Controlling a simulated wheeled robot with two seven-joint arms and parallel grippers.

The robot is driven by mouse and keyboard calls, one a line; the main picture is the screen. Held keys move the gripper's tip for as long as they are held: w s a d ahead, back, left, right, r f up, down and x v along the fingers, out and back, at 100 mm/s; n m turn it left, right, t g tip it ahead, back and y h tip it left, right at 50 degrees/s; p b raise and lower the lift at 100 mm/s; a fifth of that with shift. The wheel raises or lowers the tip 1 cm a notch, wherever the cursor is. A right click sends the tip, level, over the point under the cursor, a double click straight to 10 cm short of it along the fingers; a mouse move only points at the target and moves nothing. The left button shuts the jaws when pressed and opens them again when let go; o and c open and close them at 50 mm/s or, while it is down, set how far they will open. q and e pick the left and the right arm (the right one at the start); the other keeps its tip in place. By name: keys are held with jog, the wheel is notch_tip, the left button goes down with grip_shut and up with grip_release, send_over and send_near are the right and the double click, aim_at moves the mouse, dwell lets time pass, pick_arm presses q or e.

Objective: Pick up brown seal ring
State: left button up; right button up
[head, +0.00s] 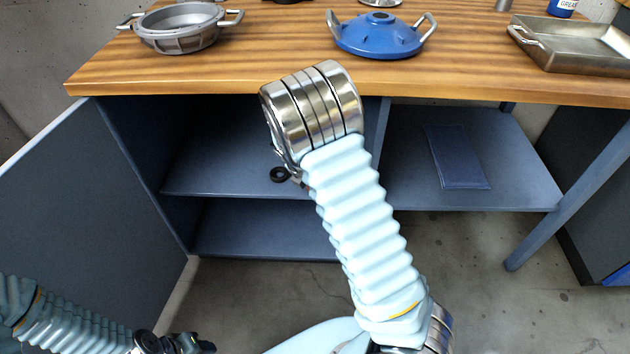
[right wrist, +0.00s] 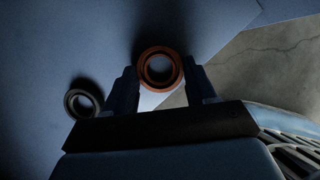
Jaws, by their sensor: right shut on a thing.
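The brown seal ring (right wrist: 145,68) shows orange-brown in the right wrist view, between the two fingers of my right gripper (right wrist: 162,72). The gripper is shut on it. A dark seal ring (right wrist: 83,102) lies on the blue shelf surface, left of the fingers; it also shows in the head view (head: 280,174). In the head view my right arm hides its gripper and the brown ring. My left gripper (head: 200,346) is partly visible at the bottom left edge, away from the cabinet; its finger opening is unclear.
The shelf (head: 215,180) sits under a wooden worktop (head: 250,70), with an open door (head: 85,190) at left. The worktop holds a grey housing (head: 180,35), a blue cover (head: 378,38) and a metal tray (head: 570,58). A blue pad (head: 457,157) lies on the right shelf.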

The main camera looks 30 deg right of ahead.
jog(key=shift+s+a, duration=0.25)
jog(key=shift+s, duration=0.15)
pick_arm(q)
jog(key=shift+s+d+r, duration=0.1)
jog(key=shift+s+r, duration=0.05)
jog(key=shift+s, duration=0.4)
pick_arm(e)
jog(key=o, duration=1.1)
pick_arm(q)
jog(key=shift+s+d+r+p, duration=0.1)
jog(key=shift+d+r+p, duration=0.2)
jog(key=shift+r+p, duration=0.6)
pick_arm(e)
jog(key=v, duration=1.4)
jog(key=shift+f, duration=0.1)
